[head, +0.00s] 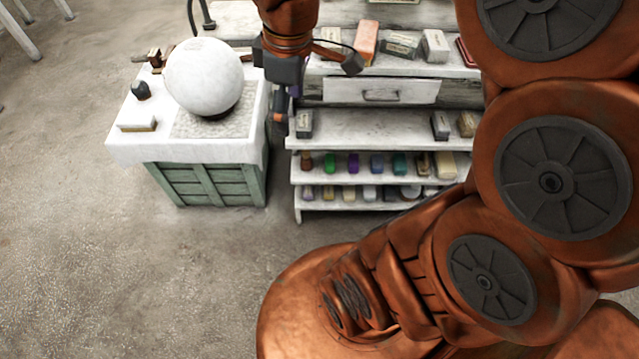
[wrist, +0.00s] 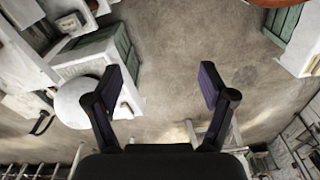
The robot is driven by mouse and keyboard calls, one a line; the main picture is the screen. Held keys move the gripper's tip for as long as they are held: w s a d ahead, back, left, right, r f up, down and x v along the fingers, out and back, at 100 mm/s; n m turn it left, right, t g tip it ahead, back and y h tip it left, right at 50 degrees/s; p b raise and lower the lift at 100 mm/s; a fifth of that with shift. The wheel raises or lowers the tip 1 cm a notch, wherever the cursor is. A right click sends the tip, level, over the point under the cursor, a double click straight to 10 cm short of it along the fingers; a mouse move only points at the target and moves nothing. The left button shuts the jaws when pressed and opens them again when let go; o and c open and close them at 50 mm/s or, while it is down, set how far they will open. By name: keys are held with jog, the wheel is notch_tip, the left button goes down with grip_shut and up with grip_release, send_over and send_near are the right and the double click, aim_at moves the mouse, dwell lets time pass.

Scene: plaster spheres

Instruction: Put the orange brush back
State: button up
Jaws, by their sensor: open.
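I cannot make out an orange brush for certain in either view. A pinkish-orange block (head: 366,42) stands on the upper shelf in the head view, but its shape does not read clearly as a brush. My gripper (wrist: 160,88) is open in the wrist view, with its two dark purple-tipped fingers wide apart and only floor showing between them. In the head view my gripper (head: 284,112) hangs by the left end of the shelf unit, right of the white sphere; its fingers are small and partly hidden there.
A white-topped table (head: 130,148) with green sides bears a white sphere (head: 203,76) and small dark objects. The white shelf unit (head: 375,120) holds boxes and several coloured bottles. A drawer (head: 365,92) is closed. My arm covers the right side.

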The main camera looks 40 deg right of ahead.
jog(key=s+a+f+m+g, duration=0.1)
jog(key=s+a+f+m, duration=0.1)
jog(key=s+f+m, duration=0.2)
jog(key=s+a+f+m+g, duration=0.1)
jog(key=s+a+f+m, duration=0.1)
jog(key=s, duration=0.8)
jog(key=shift+s+a+f+m+h, duration=0.2)
jog(key=shift+a+f+m+h, duration=0.1)
jog(key=shift+f+m, duration=0.7)
jog(key=shift+r, duration=0.15)
notch_tip(320, 180, up, 3)
jog(key=p, duration=0.3)
jog(key=shift+r, duration=0.1)
